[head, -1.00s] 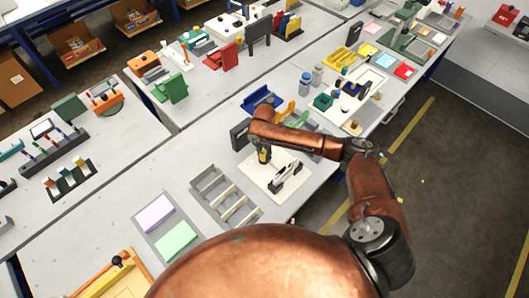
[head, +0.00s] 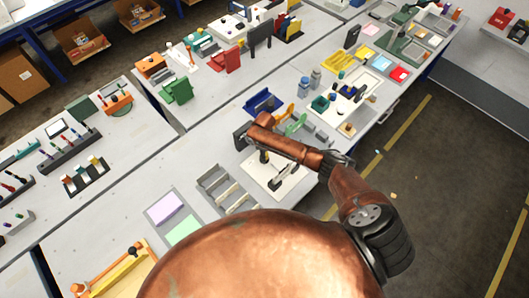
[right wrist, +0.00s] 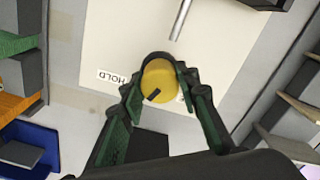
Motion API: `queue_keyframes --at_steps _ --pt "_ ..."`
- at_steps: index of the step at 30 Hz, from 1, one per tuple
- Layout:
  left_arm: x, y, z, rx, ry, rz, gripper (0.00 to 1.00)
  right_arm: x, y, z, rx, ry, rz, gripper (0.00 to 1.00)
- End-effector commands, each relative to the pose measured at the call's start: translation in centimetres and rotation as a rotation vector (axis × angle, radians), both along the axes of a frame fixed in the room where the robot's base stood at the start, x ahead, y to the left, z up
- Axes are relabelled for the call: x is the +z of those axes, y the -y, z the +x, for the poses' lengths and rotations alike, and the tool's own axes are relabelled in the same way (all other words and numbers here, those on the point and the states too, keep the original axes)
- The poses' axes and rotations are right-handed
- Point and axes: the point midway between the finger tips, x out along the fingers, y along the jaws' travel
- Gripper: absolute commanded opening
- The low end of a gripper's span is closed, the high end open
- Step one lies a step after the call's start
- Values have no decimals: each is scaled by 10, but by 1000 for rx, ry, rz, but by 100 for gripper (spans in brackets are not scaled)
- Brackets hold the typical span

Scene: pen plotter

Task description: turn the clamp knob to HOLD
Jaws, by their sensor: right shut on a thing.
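The clamp knob (right wrist: 160,76) is a round yellow knob with a short black mark on its face, standing on the plotter's pale plate (right wrist: 105,35). In the right wrist view the black mark lies on the lower-left part of the face. The HOLD label (right wrist: 112,77) is left of the knob, by one finger. Another white label right of the knob is mostly hidden by the other finger. My right gripper (right wrist: 160,86) is shut on the knob, one finger on each side. In the head view my right gripper (head: 264,157) is over the plate. My left gripper is not in view.
A metal rod (right wrist: 181,20) lies above the knob in the right wrist view. A blue bin (right wrist: 32,146) is at lower left.

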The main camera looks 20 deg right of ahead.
Motion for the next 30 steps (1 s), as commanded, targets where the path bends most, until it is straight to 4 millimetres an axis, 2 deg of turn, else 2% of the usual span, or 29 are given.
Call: queue_keyframes --at_steps 1,6,15,30 --pt "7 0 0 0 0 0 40 3 -1 -1 -41 -2 2 5" --pt "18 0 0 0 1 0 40 2 -1 0 -179 -2 1 5" --pt "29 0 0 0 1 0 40 1 -1 0 -344 -2 1 5" --pt "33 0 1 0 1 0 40 0 0 0 -412 -1 0 5"
